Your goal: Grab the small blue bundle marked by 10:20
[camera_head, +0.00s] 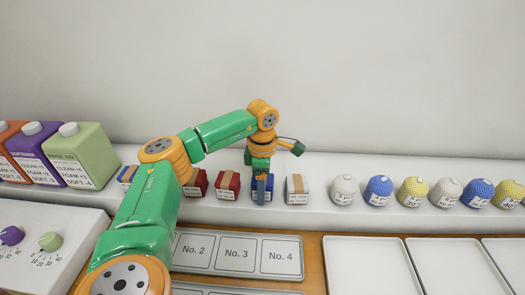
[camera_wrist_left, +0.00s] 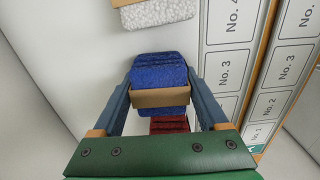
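A small blue bundle (camera_head: 269,183) with a brown band sits in the row on the white ledge; its label is mostly hidden by my left gripper (camera_head: 262,190) and I cannot read a time on it. In the left wrist view the blue bundle (camera_wrist_left: 160,74) lies between the two fingers of my left gripper (camera_wrist_left: 161,82). The fingers are apart, one on each side of it; any contact is unclear. Another blue bundle (camera_head: 124,179) is at the row's left end, partly hidden by my arm. My right gripper is not in view.
A red bundle (camera_head: 228,184) stands to the left and a white bundle (camera_head: 297,188) to the right, both close by. Several textured balls (camera_head: 378,190) continue along the ledge. Bottles (camera_head: 80,155) stand at left. Number plates (camera_head: 236,256) and white trays (camera_head: 370,265) lie in front.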

